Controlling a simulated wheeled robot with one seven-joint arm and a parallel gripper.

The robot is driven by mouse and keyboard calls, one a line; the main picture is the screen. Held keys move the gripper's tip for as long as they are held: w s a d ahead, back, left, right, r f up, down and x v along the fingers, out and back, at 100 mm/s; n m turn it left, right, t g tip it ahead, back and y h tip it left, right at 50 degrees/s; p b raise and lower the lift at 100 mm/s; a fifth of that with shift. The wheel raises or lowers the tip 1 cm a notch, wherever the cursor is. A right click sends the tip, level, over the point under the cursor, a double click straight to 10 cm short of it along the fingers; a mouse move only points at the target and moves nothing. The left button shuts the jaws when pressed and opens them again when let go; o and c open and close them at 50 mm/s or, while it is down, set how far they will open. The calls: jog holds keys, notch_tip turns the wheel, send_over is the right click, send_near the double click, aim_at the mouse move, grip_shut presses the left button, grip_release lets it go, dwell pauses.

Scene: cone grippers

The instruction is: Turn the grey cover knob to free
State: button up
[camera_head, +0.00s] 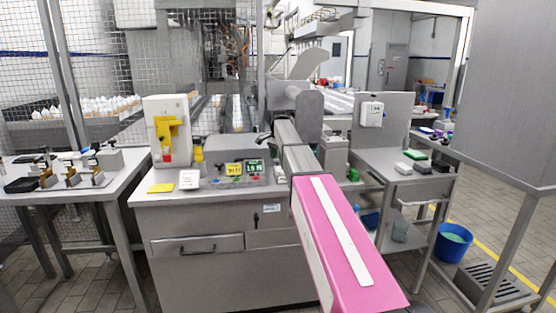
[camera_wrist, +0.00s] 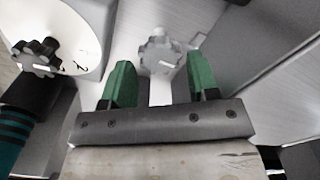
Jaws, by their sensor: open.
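In the wrist view a light grey lobed knob (camera_wrist: 158,52) with a pale mark line on its face shows at the upper middle. I take it to be the grey cover knob. My gripper (camera_wrist: 161,65) is open, with one green finger to the left of the knob and one to the right. Gaps show between the fingers and the knob; I cannot tell how deep the fingertips reach. In the head view my pink and grey arm reaches to the machine at the back of the bench, and the gripper and knob cannot be made out there.
A dark lobed knob (camera_wrist: 36,58) sits by a white dial at the wrist view's left. In the head view the grey bench (camera_head: 180,204) carries a white panel with a yellow part (camera_head: 166,131). A side table (camera_head: 405,168) and blue bucket (camera_head: 453,243) stand at right.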

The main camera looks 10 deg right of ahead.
jog(key=shift+f, duration=0.7)
jog(key=c, duration=0.6)
jog(key=shift+c, duration=0.2)
